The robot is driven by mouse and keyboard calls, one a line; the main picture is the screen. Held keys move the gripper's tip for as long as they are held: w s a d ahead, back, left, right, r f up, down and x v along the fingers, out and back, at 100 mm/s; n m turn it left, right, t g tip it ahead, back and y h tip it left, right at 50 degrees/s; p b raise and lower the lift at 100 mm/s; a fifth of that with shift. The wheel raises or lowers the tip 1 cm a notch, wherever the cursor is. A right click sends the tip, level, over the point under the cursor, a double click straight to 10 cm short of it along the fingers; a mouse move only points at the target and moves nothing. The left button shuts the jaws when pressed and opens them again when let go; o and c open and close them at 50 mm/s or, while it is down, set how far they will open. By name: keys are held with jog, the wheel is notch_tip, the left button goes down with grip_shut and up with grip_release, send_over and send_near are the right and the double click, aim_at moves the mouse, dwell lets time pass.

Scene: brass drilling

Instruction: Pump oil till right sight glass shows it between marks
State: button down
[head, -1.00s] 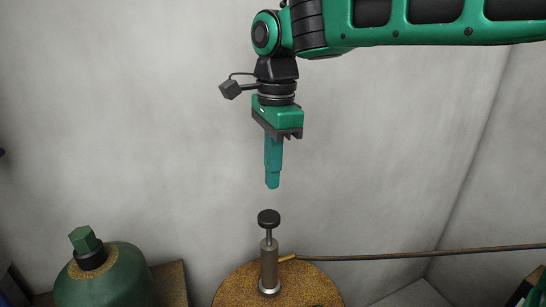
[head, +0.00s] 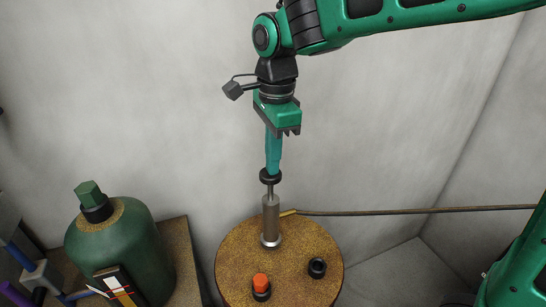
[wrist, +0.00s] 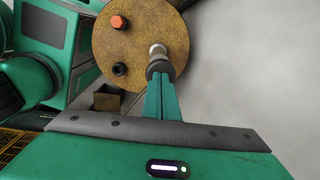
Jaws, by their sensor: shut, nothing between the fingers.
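My gripper (head: 273,172) is shut and empty, pointing down. Its closed fingertips are at the black knob (head: 270,177) on top of the pump's rod and appear to touch it. The pump (head: 270,220) is a grey metal cylinder standing upright on a round brown drum top (head: 229,255). In the wrist view the closed fingers (wrist: 161,84) reach the dark knob (wrist: 157,69), which covers much of the pump.
An orange cap (head: 260,282) and a black fitting (head: 317,267) stand on the drum top. A thin brown hose (head: 420,211) runs right from the pump along the wall. A green bottle (head: 118,252) stands at left. The space above the drum is otherwise clear.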

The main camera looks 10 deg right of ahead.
aim_at(273, 179)
notch_tip(273, 179, down, 4)
jog(key=shift+f, duration=0.25)
jog(key=shift+s+f, duration=0.1)
jog(key=shift+f, duration=0.15)
jog(key=shift+d, duration=0.1)
jog(key=shift+r, duration=0.45)
notch_tip(273, 179, up, 14)
jog(key=shift+d+f, duration=0.2)
jog(key=shift+f, duration=0.05)
dwell(0.6)
